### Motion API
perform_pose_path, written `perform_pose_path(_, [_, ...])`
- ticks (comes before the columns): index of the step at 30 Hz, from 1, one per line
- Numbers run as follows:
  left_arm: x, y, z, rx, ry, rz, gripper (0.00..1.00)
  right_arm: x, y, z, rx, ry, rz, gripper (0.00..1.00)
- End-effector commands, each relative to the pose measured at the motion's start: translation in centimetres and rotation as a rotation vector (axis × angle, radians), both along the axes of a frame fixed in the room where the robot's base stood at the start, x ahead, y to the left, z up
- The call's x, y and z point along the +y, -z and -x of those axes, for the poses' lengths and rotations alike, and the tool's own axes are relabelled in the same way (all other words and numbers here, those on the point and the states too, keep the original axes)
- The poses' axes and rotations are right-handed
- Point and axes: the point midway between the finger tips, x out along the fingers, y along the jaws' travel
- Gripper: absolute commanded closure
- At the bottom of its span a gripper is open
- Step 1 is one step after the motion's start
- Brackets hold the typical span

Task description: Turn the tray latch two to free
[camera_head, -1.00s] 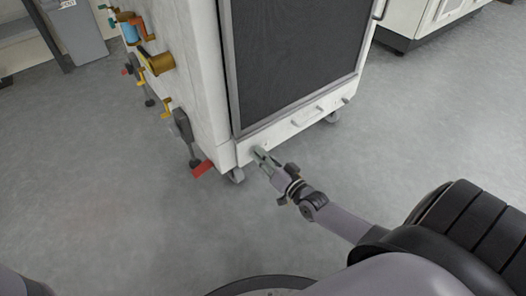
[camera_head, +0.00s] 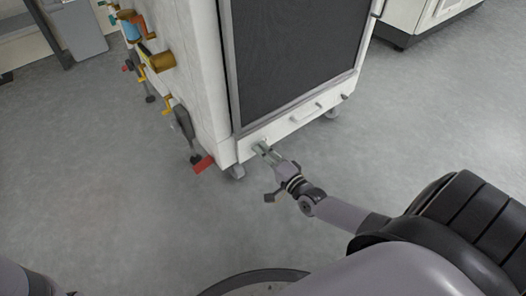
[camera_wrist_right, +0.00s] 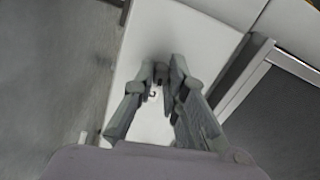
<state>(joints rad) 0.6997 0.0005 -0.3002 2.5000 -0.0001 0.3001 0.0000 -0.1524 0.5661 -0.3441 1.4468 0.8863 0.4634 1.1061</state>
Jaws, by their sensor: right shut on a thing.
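The white washer cabinet (camera_head: 206,90) has a low white tray front (camera_head: 285,125) below its dark door. My right gripper (camera_head: 261,149) is at the left end of this front, shut on the tray latch there. The right wrist view shows the gripper's two grey fingers (camera_wrist_right: 163,78) close together at a dark, mostly hidden latch on the white panel. The fingers cover the latch, so its angle cannot be told. Another small dark latch (camera_head: 345,97) shows at the right end of the front. My left gripper is not in view.
A bar handle (camera_head: 306,113) is on the tray front between its ends. A red pedal (camera_head: 203,163) juts out at the cabinet's lower left corner. Coloured cranks and levers (camera_head: 160,62) line the left side. The grey floor (camera_head: 120,200) in front is clear.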

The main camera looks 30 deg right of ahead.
Motion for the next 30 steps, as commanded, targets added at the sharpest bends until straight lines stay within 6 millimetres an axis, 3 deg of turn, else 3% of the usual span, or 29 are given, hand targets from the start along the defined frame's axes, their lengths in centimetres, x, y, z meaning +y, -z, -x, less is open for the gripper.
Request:
perform_pose_path(10, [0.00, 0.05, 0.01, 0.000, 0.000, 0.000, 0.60, 0.00, -0.01, -0.02, 0.009, 0.000, -0.128, 1.00])
perform_pose_path(26, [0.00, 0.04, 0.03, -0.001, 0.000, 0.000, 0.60, -0.03, 0.00, -0.01, 0.011, 0.000, -0.147, 1.00])
perform_pose_path(27, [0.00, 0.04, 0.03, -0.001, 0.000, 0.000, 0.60, -0.03, 0.00, -0.01, 0.010, 0.001, -0.147, 0.85])
perform_pose_path(30, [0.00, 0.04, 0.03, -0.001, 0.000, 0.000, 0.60, -0.03, 0.00, -0.01, 0.011, 0.001, -0.147, 0.78])
